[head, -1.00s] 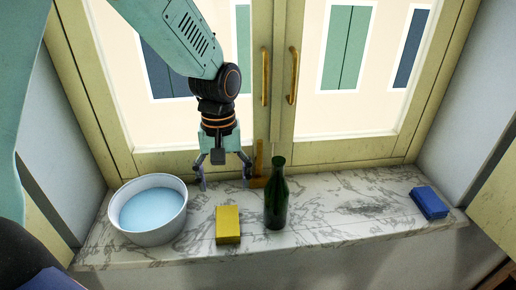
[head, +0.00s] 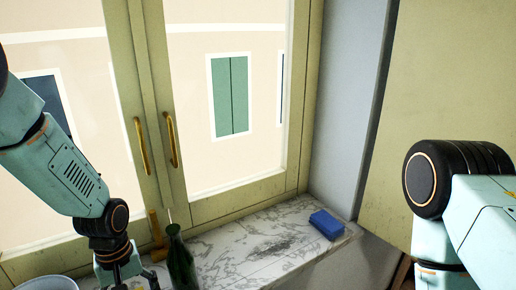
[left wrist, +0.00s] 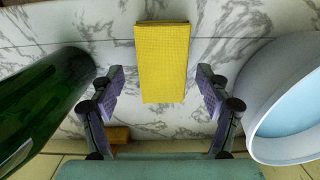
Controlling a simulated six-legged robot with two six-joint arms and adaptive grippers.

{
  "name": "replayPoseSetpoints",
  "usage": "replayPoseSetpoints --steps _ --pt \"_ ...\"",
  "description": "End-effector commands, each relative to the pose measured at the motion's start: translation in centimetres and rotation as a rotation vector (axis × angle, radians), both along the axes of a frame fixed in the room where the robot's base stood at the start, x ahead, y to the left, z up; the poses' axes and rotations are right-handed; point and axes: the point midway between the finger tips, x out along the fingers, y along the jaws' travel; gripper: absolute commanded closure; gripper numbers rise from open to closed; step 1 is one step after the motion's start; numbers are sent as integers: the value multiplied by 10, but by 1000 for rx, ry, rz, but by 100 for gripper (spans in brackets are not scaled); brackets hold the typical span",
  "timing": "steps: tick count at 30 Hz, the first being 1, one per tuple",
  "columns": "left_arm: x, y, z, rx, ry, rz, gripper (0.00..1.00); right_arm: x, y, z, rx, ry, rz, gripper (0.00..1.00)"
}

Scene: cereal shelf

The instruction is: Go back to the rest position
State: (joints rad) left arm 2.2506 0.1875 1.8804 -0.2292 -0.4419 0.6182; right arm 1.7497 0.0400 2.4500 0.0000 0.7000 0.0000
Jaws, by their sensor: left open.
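My left gripper (left wrist: 161,95) is open and empty in the left wrist view, its fingers spread on either side of a yellow box-shaped sponge (left wrist: 162,60) that lies on the marble sill. In the head view my left gripper (head: 128,284) is at the bottom left, with its fingertips cut off by the lower edge. My right arm (head: 440,200) shows at the right of the head view, but its gripper is out of view.
A green bottle (head: 180,262) stands on the marble sill (head: 225,250) beside the left gripper. A white bowl (head: 45,284) of pale blue liquid is at the lower left. A blue sponge (head: 326,224) lies at the sill's right end. Window handles (head: 142,146) are behind.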

Motion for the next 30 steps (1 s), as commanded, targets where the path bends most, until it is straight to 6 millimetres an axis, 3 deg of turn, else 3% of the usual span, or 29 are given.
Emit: replayPoseSetpoints --steps 15,24,30 --pt "-1 0 9 0 1 0 24 0 0 -1 0 0 0 60" --pt "-1 0 -14 0 5 0 24 0 0 0 0 0 0 60" --pt "2 1 12 -1 -3 0 24 0 0 -2 0 0 0 60"
